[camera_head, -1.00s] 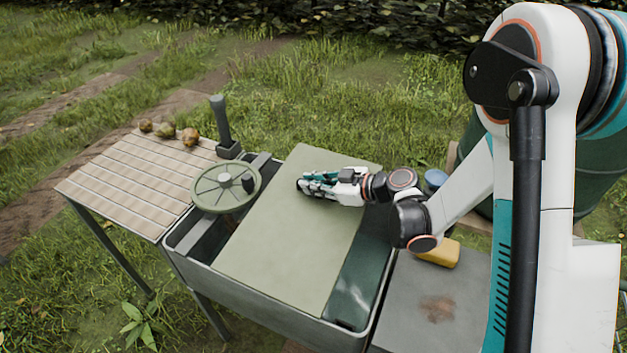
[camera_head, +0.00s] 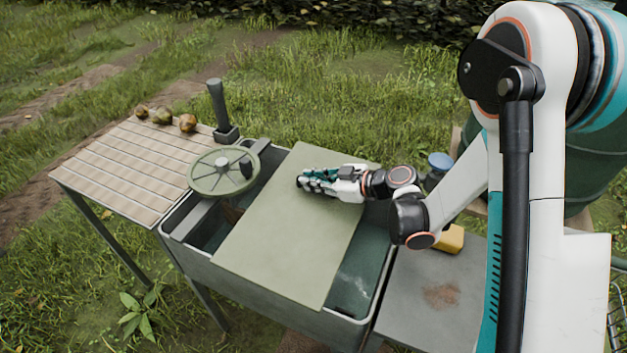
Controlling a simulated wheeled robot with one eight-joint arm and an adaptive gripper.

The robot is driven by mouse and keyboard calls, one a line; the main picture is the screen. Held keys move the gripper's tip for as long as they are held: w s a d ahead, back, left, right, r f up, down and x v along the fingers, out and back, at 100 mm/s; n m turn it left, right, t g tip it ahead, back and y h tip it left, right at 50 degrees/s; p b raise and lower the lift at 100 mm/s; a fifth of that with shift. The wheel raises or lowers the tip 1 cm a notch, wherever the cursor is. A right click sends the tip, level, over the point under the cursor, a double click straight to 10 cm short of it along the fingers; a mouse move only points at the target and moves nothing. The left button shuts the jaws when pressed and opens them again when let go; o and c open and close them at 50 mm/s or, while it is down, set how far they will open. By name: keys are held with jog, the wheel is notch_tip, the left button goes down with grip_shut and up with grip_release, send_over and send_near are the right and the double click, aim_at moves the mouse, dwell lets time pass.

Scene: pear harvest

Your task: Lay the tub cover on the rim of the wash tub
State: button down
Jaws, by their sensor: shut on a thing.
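The tub cover (camera_head: 282,245) is a flat, pale green rectangular board. It lies over the middle of the grey wash tub (camera_head: 262,290), slightly askew, with its front edge near the tub's front rim. I cannot tell whether it rests on the rim or is just above it. Open gaps show the tub's inside to its left and right. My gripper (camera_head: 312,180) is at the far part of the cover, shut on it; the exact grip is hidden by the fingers.
A round green handwheel (camera_head: 222,172) and an upright lever (camera_head: 218,105) stand at the tub's left. A slatted table (camera_head: 135,165) carries several pears (camera_head: 163,116) at its far edge. A yellow block (camera_head: 449,239) lies on the grey side table (camera_head: 425,295) at right.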

jog(key=shift+s+f, duration=0.1)
jog(key=shift+f, duration=0.35)
dwell(0.3)
jog(key=c, duration=1.5)
grip_release()
jog(key=shift+c, duration=0.2)
jog(key=v, duration=1.2)
jog(key=shift+s+d+r+m+h, duration=0.1)
jog(key=shift+s+r+m+h, duration=0.1)
jog(key=shift+r+m+h, duration=0.4)
jog(key=s+d+r+m+t+h, duration=0.1)
jog(key=s+d+r+m+h, duration=0.4)
jog(key=s, duration=0.5)
jog(key=s+d+r+m+h, duration=0.6)
jog(key=s+d+m, duration=0.3)
jog(key=s+d, duration=0.1)
jog(key=shift+r+t, duration=0.15)
jog(key=shift+t, duration=0.25)
